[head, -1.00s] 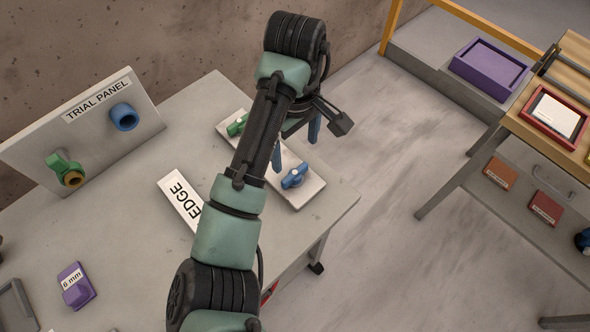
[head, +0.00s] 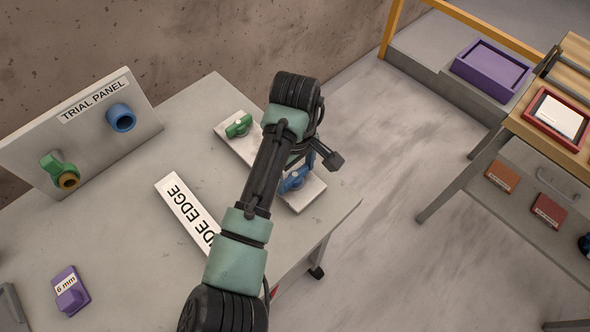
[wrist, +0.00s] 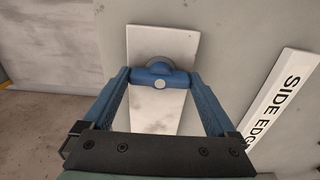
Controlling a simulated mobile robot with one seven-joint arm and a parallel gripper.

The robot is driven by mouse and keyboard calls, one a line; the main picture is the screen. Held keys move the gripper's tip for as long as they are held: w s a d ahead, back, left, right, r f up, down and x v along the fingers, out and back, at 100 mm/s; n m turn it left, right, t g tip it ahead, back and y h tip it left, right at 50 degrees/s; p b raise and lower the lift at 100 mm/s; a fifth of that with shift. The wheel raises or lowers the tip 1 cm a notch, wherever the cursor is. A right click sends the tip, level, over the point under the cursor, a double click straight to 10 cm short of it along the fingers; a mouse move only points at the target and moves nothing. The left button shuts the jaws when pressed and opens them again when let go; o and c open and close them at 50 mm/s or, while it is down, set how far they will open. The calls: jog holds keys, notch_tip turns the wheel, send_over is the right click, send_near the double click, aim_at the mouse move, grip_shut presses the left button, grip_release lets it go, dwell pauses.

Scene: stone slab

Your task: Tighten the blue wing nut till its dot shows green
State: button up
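The blue wing nut (head: 294,182) sits on the near right end of a pale plate (head: 310,192) on the stone slab. In the wrist view the wing nut (wrist: 160,79) lies crosswise, with a round pale, whitish dot at its middle; I see no green on it. My gripper (wrist: 159,84) is open, with one blue finger at each side of the wing nut. Gaps seem to show between fingers and wings; contact is hard to tell. In the head view my arm and gripper (head: 299,170) partly hide the nut.
A green wing nut (head: 238,126) sits on the plate's far end. A "SIDE EDGE" label (head: 186,207) lies left of the plate. The trial panel (head: 85,135) stands at the back left, and a purple 6 mm block (head: 71,292) lies at the front left.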

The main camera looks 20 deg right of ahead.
jog(key=c, duration=0.7)
jog(key=shift+r, duration=0.1)
jog(key=shift+p, duration=0.5)
jog(key=shift+r+m+p, duration=0.15)
jog(key=shift+m+p, duration=0.15)
jog(key=shift+p, duration=0.1)
jog(key=shift+s+m+p, duration=0.1)
jog(key=shift+m+p, duration=0.5)
jog(key=shift+p, duration=0.5)
jog(key=m+p, duration=0.2)
jog(key=m, duration=0.1)
jog(key=shift+f+m+p, duration=0.2)
jog(key=shift+m+p, duration=0.65)
jog(key=shift+m, duration=0.95)
